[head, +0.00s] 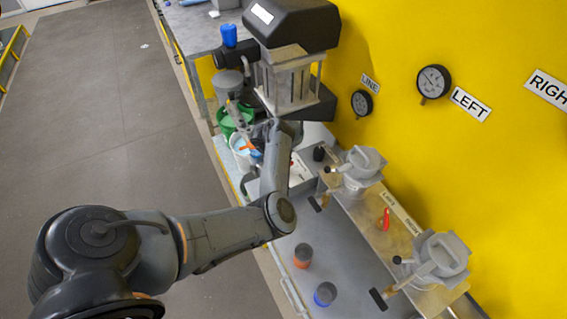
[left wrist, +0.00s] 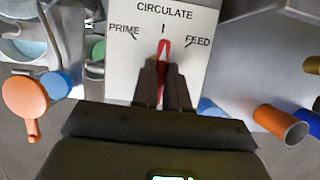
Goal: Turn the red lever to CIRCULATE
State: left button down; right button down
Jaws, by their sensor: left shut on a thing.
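The red lever (left wrist: 163,48) is on a white panel (left wrist: 207,75) marked PRIME at left, CIRCULATE at top and FEED at right. The lever points up, close to the tick under CIRCULATE. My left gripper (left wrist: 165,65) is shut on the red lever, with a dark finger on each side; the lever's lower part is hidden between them. In the head view my left gripper (head: 262,143) is at the far end of the bench, below the dark-headed machine. My right gripper is in neither view.
Two grey lidded vessels (head: 362,167) (head: 440,258) stand along the right of the bench, with a red handle (head: 386,219) between them. An orange cup (head: 303,255) and a blue cup (head: 325,293) stand in front. A green bucket (head: 228,122) is left of my gripper.

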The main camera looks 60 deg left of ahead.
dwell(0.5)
pick_arm(q)
jog(key=c, duration=1.1)
grip_release()
jog(key=shift+c, duration=0.2)
jog(key=p+v, duration=0.7)
jog(key=v, duration=0.4)
jog(key=shift+d+f, duration=0.1)
jog(key=shift+d, duration=0.05)
